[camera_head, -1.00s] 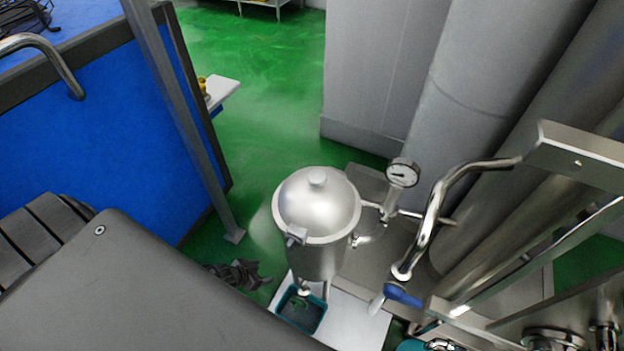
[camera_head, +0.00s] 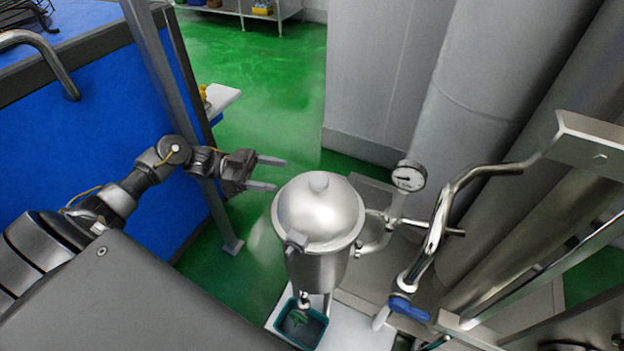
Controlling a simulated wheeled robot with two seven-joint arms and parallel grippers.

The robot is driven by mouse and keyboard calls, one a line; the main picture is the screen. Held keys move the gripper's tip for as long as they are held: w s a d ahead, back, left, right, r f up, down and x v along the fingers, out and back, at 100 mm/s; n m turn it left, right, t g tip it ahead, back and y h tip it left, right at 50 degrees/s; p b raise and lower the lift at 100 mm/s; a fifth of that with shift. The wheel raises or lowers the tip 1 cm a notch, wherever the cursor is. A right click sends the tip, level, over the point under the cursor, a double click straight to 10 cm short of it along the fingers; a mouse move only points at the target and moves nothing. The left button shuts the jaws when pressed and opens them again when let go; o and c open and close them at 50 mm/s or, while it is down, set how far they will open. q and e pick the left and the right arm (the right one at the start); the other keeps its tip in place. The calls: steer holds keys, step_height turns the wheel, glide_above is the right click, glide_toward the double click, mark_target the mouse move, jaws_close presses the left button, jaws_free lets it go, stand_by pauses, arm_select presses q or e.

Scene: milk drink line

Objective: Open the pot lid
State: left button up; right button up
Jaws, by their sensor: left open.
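The steel pot (camera_head: 317,268) stands upright in the lower middle. Its domed lid (camera_head: 312,212) sits closed on top, with a round knob (camera_head: 318,182) at the crown. A small latch-like block (camera_head: 296,241) is at the lid's front left rim. My left gripper (camera_head: 280,174) is open and empty, to the upper left of the lid, with its two fingers pointing right. The fingers look apart from the lid in the picture. My right gripper is not in view.
A pressure gauge (camera_head: 409,176) and pipes stand right of the pot. A blue-handled valve (camera_head: 408,308) is at lower right. A teal bin (camera_head: 301,326) sits below the pot's spout. A blue panel (camera_head: 100,130) and grey post are at left. Green floor is open behind.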

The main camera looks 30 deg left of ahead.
mark_target(313, 178)
arm_select(q)
steer(key=p+x, duration=0.3)
steer(key=x, duration=0.6)
steer(key=shift+d+r, duration=0.1)
steer(key=shift+d, duration=0.05)
steer(key=shift+w+d, duration=0.25)
steer(key=shift+d, duration=0.35)
steer(key=c, duration=1.3)
steer(key=shift+p, duration=0.3)
steer(key=shift+c, duration=0.5)
